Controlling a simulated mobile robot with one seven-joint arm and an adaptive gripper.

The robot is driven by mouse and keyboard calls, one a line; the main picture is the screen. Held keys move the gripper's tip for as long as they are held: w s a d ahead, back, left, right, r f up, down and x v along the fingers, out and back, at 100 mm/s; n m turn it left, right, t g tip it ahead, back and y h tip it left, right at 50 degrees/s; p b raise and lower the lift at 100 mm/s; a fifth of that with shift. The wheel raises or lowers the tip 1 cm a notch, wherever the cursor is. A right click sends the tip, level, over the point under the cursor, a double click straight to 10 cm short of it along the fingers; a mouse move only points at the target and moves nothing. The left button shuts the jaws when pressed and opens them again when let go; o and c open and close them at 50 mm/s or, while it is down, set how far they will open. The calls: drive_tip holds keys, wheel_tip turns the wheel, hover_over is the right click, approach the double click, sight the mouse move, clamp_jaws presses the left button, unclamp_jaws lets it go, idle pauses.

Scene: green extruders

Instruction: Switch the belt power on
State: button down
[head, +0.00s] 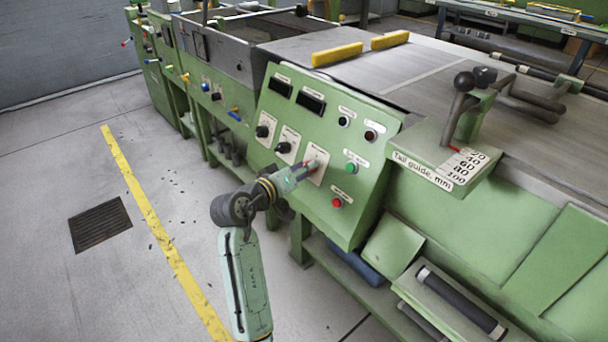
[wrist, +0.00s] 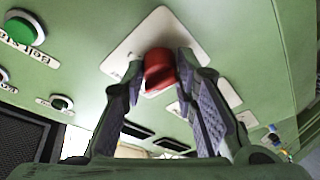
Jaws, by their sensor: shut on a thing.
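A red rotary knob (wrist: 160,72) sits on a white plate (wrist: 128,48) on the green control panel, seen close in the wrist view. My gripper (wrist: 161,64) has one finger on each side of the knob and is shut on it. In the head view my gripper (head: 309,167) reaches the panel (head: 272,108) at the white plate (head: 319,161) right of two black knobs. The fingers hide most of the red knob there, so its exact setting is hard to tell.
A green button (head: 351,168) and a red button (head: 337,202) are close to the right of my gripper. Two black knobs (head: 283,147) (head: 262,131) are to its left. A lever (head: 459,108) stands by the tail guide scale at the right. The floor at left is open.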

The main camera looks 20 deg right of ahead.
drive_tip(key=m+b, duration=0.2)
drive_tip(key=m+h+b, duration=0.1)
drive_tip(key=m+b, duration=0.1)
drive_tip(key=b, duration=0.1)
drive_tip(key=f+m+g+b, duration=0.1)
drive_tip(key=m+b, duration=0.1)
drive_tip(key=shift+w+a+h, duration=0.1)
drive_tip(key=shift+h, duration=0.2)
drive_tip(key=m+b, duration=0.3)
drive_tip(key=shift+g+h, duration=0.3)
drive_tip(key=m+b, duration=0.2)
drive_tip(key=b, duration=0.1)
drive_tip(key=shift+r+m+g+h, duration=0.2)
drive_tip(key=shift+m+g+h, duration=0.1)
drive_tip(key=shift+m+g, duration=0.1)
drive_tip(key=shift+r, duration=0.1)
drive_tip(key=c, duration=1.3)
unclamp_jaws()
drive_tip(key=shift+w, duration=0.1)
drive_tip(key=v, duration=1.2)
drive_tip(key=shift+a, duration=0.1)
